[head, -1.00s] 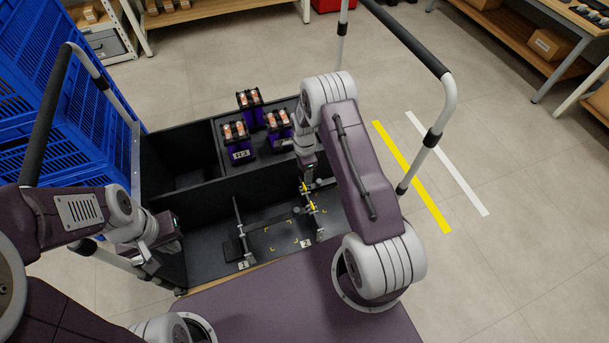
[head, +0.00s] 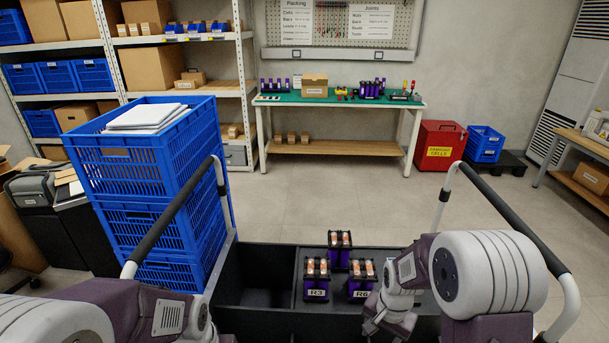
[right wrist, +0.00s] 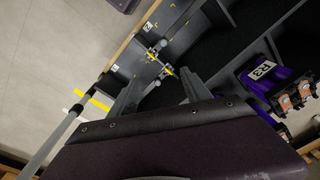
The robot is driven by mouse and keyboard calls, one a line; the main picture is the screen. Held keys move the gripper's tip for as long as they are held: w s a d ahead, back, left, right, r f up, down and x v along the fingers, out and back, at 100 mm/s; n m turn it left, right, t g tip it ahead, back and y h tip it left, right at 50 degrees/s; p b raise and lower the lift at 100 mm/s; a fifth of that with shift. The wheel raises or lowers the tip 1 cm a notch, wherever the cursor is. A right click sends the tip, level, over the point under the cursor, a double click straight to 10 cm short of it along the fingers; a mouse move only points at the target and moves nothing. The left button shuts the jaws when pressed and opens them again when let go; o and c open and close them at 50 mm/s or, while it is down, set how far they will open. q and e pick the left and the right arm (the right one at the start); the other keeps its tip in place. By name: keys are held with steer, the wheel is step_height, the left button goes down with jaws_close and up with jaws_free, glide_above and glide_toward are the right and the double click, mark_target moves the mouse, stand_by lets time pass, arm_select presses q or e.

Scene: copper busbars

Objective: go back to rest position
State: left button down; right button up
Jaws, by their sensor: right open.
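My right arm reaches over the black cart box (head: 262,312) in the head view, its wrist beside the purple module marked R6 (head: 361,283). My right gripper (right wrist: 162,92) is open in the right wrist view, with nothing visible between its fingers. Below it is a black compartment with a yellow-marked rail fixture (right wrist: 160,66). My left arm comes in at the lower left of the head view; its gripper is out of frame.
Purple modules with copper-coloured tops, one marked R3 (head: 316,283), stand in the box. Cart handrails (head: 180,215) rise on both sides. Blue crates (head: 150,170) are stacked at left. A workbench (head: 340,102) and red bin (head: 438,146) stand behind open floor.

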steer(key=s+a+r+n, duration=0.1)
steer(key=s+r+n, duration=0.4)
steer(key=s, duration=0.4)
step_height(320, 180, up, 21)
steer(key=n+p, duration=0.2)
steer(key=p, duration=1.9)
steer(key=shift+s+a+p, duration=0.2)
steer(key=shift+s+p, duration=0.05)
steer(key=shift+p, duration=0.1)
